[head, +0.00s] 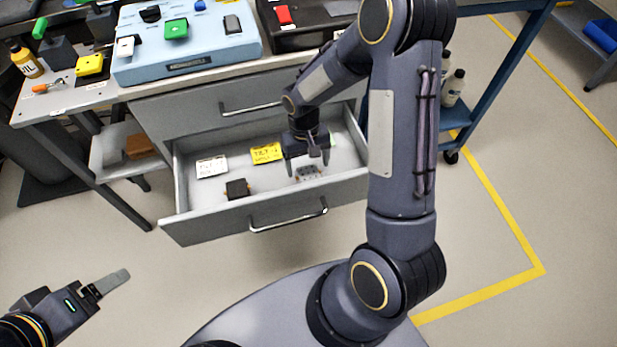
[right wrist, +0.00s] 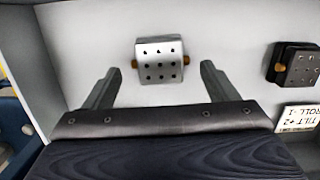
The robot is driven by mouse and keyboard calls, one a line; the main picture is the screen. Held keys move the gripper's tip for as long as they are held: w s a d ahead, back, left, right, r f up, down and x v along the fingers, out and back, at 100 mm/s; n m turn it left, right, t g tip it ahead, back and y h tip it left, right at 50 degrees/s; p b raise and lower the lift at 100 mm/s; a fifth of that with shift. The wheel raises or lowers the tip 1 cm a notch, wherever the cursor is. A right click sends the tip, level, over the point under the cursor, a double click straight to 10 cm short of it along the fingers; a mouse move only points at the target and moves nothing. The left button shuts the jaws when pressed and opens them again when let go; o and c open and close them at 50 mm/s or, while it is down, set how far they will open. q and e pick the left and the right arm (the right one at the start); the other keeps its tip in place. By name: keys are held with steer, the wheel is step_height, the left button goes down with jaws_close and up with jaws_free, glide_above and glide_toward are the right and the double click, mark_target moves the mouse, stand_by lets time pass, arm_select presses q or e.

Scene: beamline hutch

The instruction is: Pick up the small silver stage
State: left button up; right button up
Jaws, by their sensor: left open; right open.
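The small silver stage (right wrist: 160,60) is a square block with rows of holes and a brass knob on each side. It lies on the floor of the open drawer (head: 222,213). In the head view the stage (head: 308,173) sits just below my right gripper (head: 306,175). My right gripper is open, and in the right wrist view its fingers (right wrist: 158,88) are on either side of the stage, apart from it. The stage is a little beyond the fingertips there. My left gripper (head: 108,284) is empty over the floor at the lower left.
A black stage (head: 237,189), a white label (head: 212,166) and a yellow label (head: 266,153) are also in the drawer. The black stage also shows in the right wrist view (right wrist: 297,66). The drawer walls surround the right gripper. A worktop with a light blue box (head: 185,60) is above.

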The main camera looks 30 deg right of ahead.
mark_target(308, 173)
steer(key=f, duration=0.1)
steer(key=f+b, duration=0.1)
steer(key=f, duration=0.2)
steer(key=shift+s+f, duration=0.2)
steer(key=shift+s, duration=0.1)
steer(key=shift+r, duration=0.1)
steer(key=c, duration=1.3)
steer(key=shift+o, duration=0.2)
steer(key=shift+r, duration=0.45)
step_height(308, 173, up, 2)
steer(key=shift+r+p, duration=0.25)
steer(key=shift+p, duration=0.2)
steer(key=a+r+p, duration=0.3)
steer(key=a+r, duration=0.6)
steer(key=a, duration=0.5)
steer(key=shift+w+r, duration=0.3)
steer(key=shift+w, duration=0.15)
